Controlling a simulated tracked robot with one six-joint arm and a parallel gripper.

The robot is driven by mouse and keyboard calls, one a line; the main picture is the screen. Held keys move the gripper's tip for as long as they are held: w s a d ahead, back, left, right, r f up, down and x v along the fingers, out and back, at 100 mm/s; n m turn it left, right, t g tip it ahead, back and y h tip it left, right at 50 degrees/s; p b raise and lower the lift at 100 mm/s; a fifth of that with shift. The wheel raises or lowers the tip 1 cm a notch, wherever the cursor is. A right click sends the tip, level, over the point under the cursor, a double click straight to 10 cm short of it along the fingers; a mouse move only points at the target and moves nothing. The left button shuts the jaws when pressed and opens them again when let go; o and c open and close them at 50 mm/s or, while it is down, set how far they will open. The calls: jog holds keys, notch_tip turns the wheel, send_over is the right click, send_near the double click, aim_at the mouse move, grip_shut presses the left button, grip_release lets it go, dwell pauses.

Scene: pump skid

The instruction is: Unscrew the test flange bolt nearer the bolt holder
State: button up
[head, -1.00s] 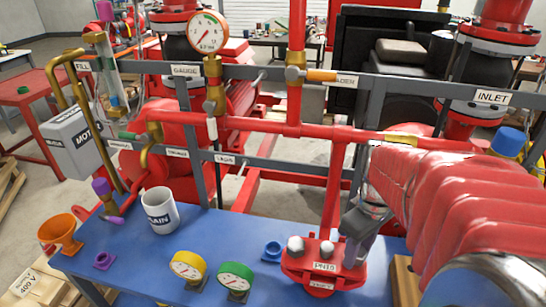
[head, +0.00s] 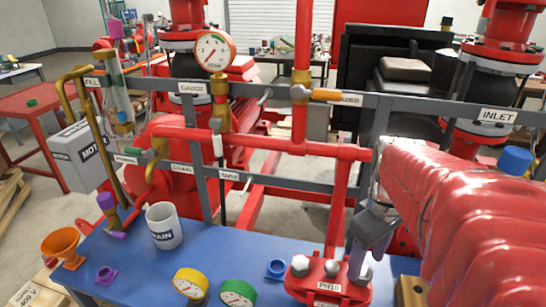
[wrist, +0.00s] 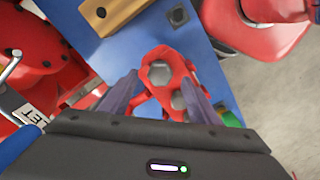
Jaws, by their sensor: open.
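The red test flange (head: 328,292), labelled PN10, stands at the front of the blue bench with silvery hex bolts. The bolt on its right side (head: 366,273) is nearest the wooden block that looks like the bolt holder (head: 411,291). My gripper (head: 362,262) points down at that right bolt and partly hides it. In the wrist view my gripper (wrist: 160,80) is open, and a hex bolt head (wrist: 160,72) shows between its fingertips. I cannot tell whether the fingers touch the bolt. The wooden block (wrist: 112,12) also shows there.
A red pipe (head: 340,205) rises behind the flange to grey rails with labels. Yellow (head: 190,283) and green (head: 238,292) gauges, a blue fitting (head: 276,268) and a white mug (head: 163,226) stand on the bench left of the flange. An orange funnel (head: 61,243) is farther left.

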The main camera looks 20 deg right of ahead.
notch_tip(320, 180, up, 9)
jog(key=shift+r, duration=0.15)
jog(key=shift+s, duration=0.1)
dwell(0.7)
